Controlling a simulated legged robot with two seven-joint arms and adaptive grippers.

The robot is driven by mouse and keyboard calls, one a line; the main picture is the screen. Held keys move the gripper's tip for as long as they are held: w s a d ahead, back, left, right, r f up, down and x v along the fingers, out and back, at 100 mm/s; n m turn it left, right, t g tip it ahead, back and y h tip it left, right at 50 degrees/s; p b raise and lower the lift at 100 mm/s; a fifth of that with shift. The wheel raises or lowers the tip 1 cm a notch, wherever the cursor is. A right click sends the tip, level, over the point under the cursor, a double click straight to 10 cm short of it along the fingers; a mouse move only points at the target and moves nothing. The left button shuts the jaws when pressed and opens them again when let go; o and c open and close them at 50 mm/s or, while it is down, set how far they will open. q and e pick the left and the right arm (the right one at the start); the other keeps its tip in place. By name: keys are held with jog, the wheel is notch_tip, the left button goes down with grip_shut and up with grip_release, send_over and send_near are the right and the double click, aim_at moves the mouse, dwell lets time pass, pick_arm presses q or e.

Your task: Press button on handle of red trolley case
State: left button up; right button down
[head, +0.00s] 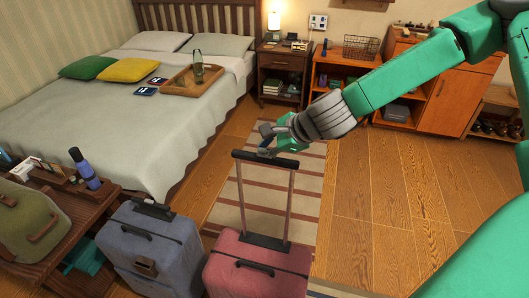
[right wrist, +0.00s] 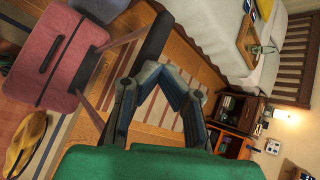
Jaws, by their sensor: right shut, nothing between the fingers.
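The red trolley case (head: 258,275) stands upright at the bottom centre of the head view, its handle pulled up on two rods. The dark handle grip (head: 247,156) lies across the top. My right gripper (head: 268,132) is shut and empty, close above the grip in the head view. The right wrist view shows the case (right wrist: 52,58), the dark grip (right wrist: 153,38) and my shut fingertips (right wrist: 170,76) beside it. I cannot tell whether they touch. The button cannot be made out. My left gripper is not in view.
A blue-grey suitcase (head: 150,250) stands just left of the red case. A wooden bench (head: 100,208) with a green bag (head: 35,222) is further left. The bed (head: 140,125) fills the back left. Wooden floor (head: 375,210) is clear to the right.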

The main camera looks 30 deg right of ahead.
jog(key=shift+r, duration=0.1)
jog(key=shift+r+p, duration=0.8)
jog(key=shift+p, duration=0.05)
notch_tip(320, 180, up, 5)
jog(key=p, duration=0.4)
jog(key=shift+p, duration=0.35)
dwell(0.5)
